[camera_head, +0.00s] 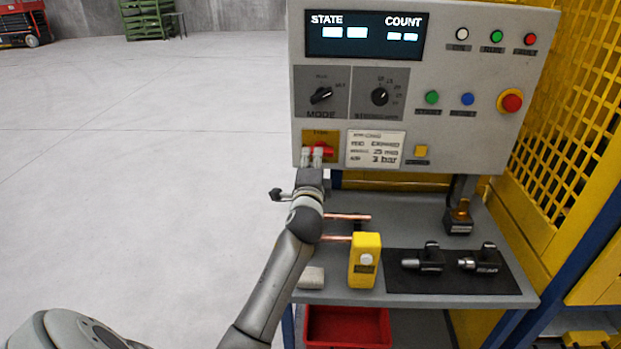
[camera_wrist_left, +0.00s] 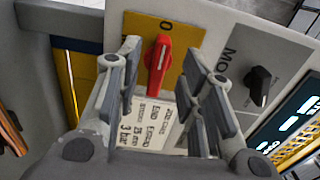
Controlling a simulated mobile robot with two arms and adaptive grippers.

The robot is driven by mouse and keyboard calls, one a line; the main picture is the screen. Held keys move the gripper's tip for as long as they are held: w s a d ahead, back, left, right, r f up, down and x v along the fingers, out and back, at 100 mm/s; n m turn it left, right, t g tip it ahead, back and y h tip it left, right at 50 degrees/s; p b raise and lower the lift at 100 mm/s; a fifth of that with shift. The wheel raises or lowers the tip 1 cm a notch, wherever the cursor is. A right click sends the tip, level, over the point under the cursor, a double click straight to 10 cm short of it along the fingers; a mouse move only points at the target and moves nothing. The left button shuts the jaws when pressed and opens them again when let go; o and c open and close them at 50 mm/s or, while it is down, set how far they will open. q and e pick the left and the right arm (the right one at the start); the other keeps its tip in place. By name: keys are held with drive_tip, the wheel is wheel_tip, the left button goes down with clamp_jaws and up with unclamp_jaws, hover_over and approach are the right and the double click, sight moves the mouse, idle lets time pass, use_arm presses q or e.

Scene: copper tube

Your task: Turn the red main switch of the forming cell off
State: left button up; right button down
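The red main switch (camera_head: 327,151) sits on a yellow plate (camera_head: 318,135) at the lower left of the control panel. Its handle lies level in the head view. In the left wrist view the red handle (camera_wrist_left: 158,62) stands nearly upright in the picture, with an O mark at its top end. My left gripper (camera_head: 312,155) is in front of the switch and partly covers it. In the left wrist view my left gripper (camera_wrist_left: 165,75) is open, with one finger on each side of the handle and gaps showing. Contact is not visible. My right gripper is not in view.
Close by are the black mode knob (camera_head: 321,95), a printed label (camera_head: 375,149) and a red emergency button (camera_head: 511,101). The bench (camera_head: 400,215) below carries copper tubes (camera_head: 347,217), a yellow device (camera_head: 364,262) and black tools (camera_head: 430,258). Open floor lies left.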

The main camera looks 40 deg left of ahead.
use_arm(q)
drive_tip(key=v, duration=0.8)
idle(0.4)
